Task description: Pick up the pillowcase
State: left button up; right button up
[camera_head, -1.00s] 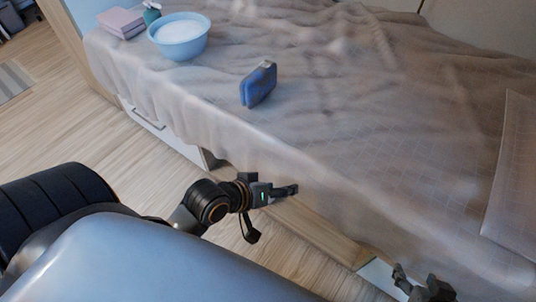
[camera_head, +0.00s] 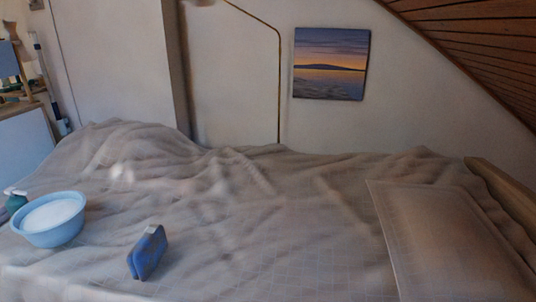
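A flat beige-brown pillow or pillowcase (camera_head: 455,240) with a pale edge lies on the right part of the bed, near the wooden bed end. Its lower end runs close to the bottom of the picture. I cannot tell whether the case has a pillow inside. Neither of my grippers is in the current view.
The bed (camera_head: 270,215) is covered with a rumpled brown checked blanket. A blue basin (camera_head: 48,232) with white contents and a small blue case-like object (camera_head: 148,252) stand on it. A green bottle (camera_head: 15,201) is beside the basin. A thin lamp pole (camera_head: 279,100) rises behind the bed.

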aim_at(145, 256)
jog(key=k, duration=0.95)
